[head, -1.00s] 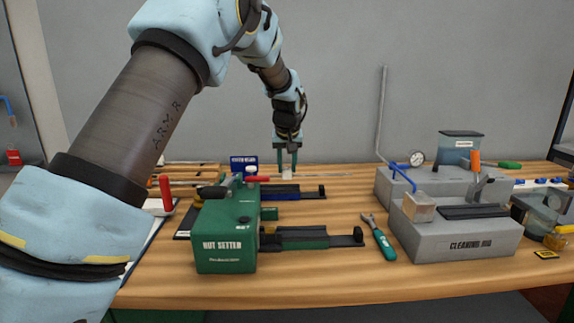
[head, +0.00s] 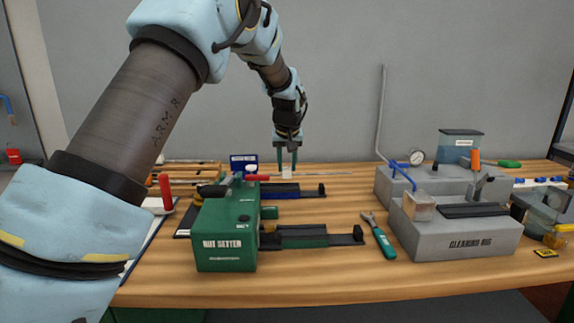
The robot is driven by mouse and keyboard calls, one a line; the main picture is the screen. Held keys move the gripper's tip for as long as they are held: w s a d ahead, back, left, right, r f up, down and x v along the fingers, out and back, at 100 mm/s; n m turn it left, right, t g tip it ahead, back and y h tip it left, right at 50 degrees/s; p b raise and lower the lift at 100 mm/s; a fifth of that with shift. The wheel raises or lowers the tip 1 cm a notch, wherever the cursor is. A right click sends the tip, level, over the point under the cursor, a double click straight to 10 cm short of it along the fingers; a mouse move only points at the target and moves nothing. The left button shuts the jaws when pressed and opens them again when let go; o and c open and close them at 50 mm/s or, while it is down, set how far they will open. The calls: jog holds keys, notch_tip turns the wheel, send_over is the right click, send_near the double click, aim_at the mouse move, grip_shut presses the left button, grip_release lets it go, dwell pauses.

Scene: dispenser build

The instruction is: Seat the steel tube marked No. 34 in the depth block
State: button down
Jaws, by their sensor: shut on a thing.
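My gripper (head: 286,167) is in the middle of the head view, pointing down over the far part of the bench. Its fingers are shut on a thin grey steel tube (head: 325,175) lying level from left to right, just above or at the bench top. A small pale tag (head: 287,172) shows between the fingertips; its number is too small to read. A blue block with a white label (head: 244,161) stands just left of the gripper. I cannot tell which thing is the depth block.
A green nut setter (head: 226,230) with a dark rail stands in front of the gripper. A grey cleaning rig (head: 455,238) stands at the right. A wooden rack (head: 195,170) is at the back left. The front bench strip is clear.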

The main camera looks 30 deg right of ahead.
aim_at(283, 174)
jog(key=shift+f+b, duration=0.3)
jog(key=shift+f, duration=0.15)
jog(key=shift+f+b, duration=0.3)
jog(key=shift+f, duration=0.3)
jog(key=shift+f+b, duration=0.35)
jog(key=shift+f, duration=0.25)
dwell(0.6)
jog(key=shift+w+a, duration=0.15)
jog(key=shift+a, duration=0.15)
jog(key=shift+w+a, duration=0.15)
jog(key=shift+a, duration=0.15)
jog(key=shift+w+a, duration=0.15)
jog(key=shift+a, duration=0.2)
jog(key=shift+w+a, duration=0.15)
jog(key=shift+a, duration=0.2)
jog(key=shift+w+a, duration=0.15)
jog(key=shift+a, duration=0.15)
jog(key=shift+w+a, duration=0.3)
jog(key=shift+a, duration=0.35)
